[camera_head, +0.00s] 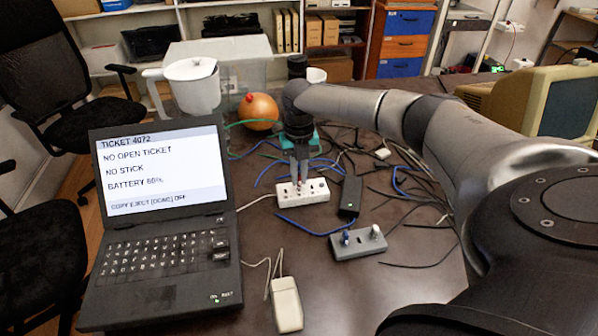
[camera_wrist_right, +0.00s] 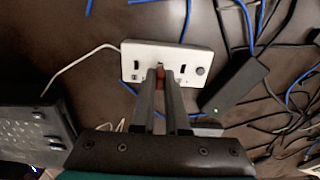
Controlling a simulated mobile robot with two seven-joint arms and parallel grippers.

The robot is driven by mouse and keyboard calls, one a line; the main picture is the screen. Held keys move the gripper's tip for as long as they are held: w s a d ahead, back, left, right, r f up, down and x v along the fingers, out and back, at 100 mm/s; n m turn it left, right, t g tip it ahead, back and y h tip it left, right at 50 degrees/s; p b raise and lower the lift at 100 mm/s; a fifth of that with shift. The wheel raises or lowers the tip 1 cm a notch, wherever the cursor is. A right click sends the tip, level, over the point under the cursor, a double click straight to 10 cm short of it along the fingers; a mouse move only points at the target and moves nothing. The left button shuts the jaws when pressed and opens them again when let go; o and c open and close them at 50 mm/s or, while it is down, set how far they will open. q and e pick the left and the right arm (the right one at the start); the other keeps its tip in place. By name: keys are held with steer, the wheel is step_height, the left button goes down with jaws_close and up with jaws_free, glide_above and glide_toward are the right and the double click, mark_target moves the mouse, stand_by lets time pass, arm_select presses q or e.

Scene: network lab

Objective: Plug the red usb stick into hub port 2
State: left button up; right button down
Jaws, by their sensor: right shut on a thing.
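The white hub (camera_head: 303,190) lies on the dark table right of the laptop. In the wrist view the hub (camera_wrist_right: 150,49) shows dark slots and a round button at its right end. My right gripper (camera_head: 299,181) points down over the hub. In the wrist view the right gripper (camera_wrist_right: 161,76) is shut on the red usb stick (camera_wrist_right: 160,77), which shows between its fingertips. The stick is over the hub's middle slot; whether its plug is in the slot is hidden. The laptop screen (camera_head: 160,169) reads "NO STICK". My left gripper is not in view.
A black power brick (camera_head: 350,196) lies right of the hub among loose cables. A grey box with knobs (camera_head: 358,244) and a white mouse (camera_head: 286,304) are nearer. An orange ball (camera_head: 259,112) and white jug (camera_head: 192,88) stand behind. Bare table lies between mouse and grey box.

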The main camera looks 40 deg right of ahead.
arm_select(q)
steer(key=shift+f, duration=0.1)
arm_select(e)
steer(key=shift+f, duration=0.6)
stand_by(0.6)
steer(key=c, duration=0.8)
jaws_free()
steer(key=shift+c, duration=0.2)
step_height(320, 180, up, 5)
steer(key=shift+f+p, duration=0.1)
steer(key=shift+p, duration=0.6)
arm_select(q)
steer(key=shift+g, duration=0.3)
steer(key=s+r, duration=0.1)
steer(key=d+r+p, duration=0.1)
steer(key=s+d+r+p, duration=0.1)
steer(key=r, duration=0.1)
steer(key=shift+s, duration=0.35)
arm_select(e)
step_height(320, 180, up, 10)
steer(key=shift+r, duration=0.25)
